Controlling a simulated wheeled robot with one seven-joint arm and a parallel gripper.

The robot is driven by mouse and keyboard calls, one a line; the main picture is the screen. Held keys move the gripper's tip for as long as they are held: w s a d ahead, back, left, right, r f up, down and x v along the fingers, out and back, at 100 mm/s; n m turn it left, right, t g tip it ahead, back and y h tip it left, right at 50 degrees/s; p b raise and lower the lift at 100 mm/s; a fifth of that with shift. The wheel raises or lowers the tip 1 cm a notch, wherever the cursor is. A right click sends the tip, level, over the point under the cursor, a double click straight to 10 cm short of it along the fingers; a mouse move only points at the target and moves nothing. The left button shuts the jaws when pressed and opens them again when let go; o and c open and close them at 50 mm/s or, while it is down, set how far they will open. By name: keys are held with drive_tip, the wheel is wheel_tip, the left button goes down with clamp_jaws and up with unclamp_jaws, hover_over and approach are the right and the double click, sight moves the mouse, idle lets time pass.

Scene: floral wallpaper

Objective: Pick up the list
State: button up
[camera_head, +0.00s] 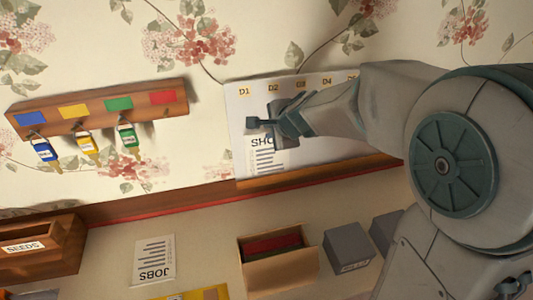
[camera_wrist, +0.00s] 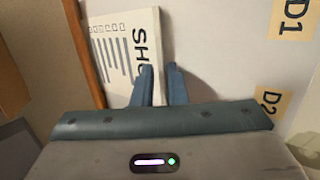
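A white list with "SHO" lettering and printed lines (camera_head: 264,161) stands upright against the white board under the D labels. It also shows in the wrist view (camera_wrist: 118,52), with part of its lettering hidden by my gripper. My gripper (camera_head: 256,125) is at the list's upper part in the head view. In the wrist view its two fingers (camera_wrist: 160,72) are close together with a narrow gap, near the list's edge. A second sheet marked "JOBS" (camera_head: 154,262) lies flat on the surface below.
The white board (camera_head: 240,98) carries labels D1 to D4. A wooden ledge (camera_head: 300,180) runs below it. A key rack (camera_head: 95,108) with tagged keys hangs at the left. A "SEEDS" box (camera_head: 62,258), an open carton (camera_head: 280,272) and grey boxes (camera_head: 348,246) stand below.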

drive_tip(key=shift+w+a+f, duration=0.15)
drive_tip(key=shift+w+f, duration=0.1)
clamp_jaws()
